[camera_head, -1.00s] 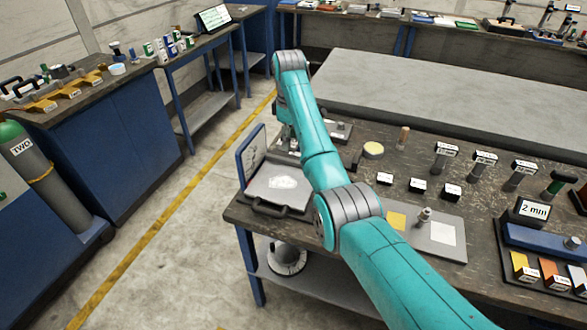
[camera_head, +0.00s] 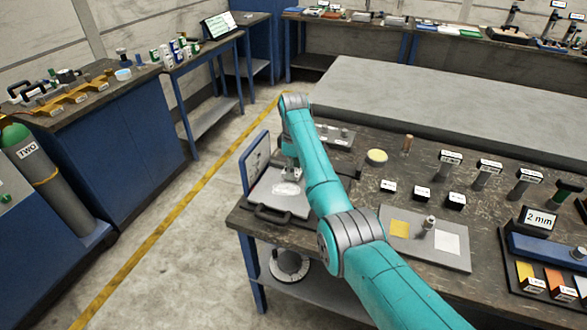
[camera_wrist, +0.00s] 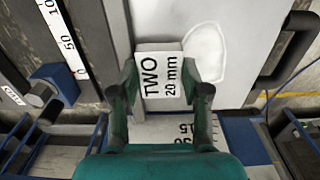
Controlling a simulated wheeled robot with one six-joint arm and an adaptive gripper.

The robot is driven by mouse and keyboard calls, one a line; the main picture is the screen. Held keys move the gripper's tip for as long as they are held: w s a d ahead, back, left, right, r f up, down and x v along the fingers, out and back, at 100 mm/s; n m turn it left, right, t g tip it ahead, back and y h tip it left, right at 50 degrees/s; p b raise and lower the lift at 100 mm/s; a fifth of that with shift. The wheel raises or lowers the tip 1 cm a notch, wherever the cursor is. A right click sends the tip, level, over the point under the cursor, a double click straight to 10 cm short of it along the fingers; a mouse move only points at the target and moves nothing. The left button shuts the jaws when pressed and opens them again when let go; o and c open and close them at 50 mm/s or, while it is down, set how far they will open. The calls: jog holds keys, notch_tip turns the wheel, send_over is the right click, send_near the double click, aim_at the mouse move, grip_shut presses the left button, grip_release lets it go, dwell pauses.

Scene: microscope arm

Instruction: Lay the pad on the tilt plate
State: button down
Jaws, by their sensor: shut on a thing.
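The grey tilt plate (camera_head: 267,203) lies at the near left corner of the bench, with a dark handle at its front edge and a pale patch (camera_head: 287,188) on it. The patch also shows in the wrist view (camera_wrist: 206,50). My gripper (camera_head: 290,173) is low over the plate, beside the patch. In the wrist view my gripper (camera_wrist: 160,92) is shut on a pale block (camera_wrist: 161,74) marked "TWO 20 mm". I cannot tell whether the block touches the plate. A yellow pad (camera_head: 400,229) and a white pad (camera_head: 447,243) lie on a grey tray (camera_head: 424,257).
A blue-framed panel (camera_head: 256,162) stands upright at the plate's left. Small labelled blocks (camera_head: 422,194) and several labelled posts stand to the right of my arm. A large grey slab (camera_head: 420,95) lies behind. The wrist view shows a scale (camera_wrist: 63,40) at left.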

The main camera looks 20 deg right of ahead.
jog(key=shift+f, duration=0.4)
jog(key=shift+s+f, duration=0.15)
jog(key=shift+f, duration=0.05)
jog(key=c, duration=1)
grip_release()
jog(key=shift+f, duration=0.15)
jog(key=o, duration=0.4)
jog(key=shift+f, duration=0.15)
jog(key=shift+o, duration=0.2)
jog(key=shift+r, duration=0.35)
jog(key=shift+r, duration=0.35)
notch_tip(320, 180, up, 12)
jog(key=shift+r, duration=0.25)
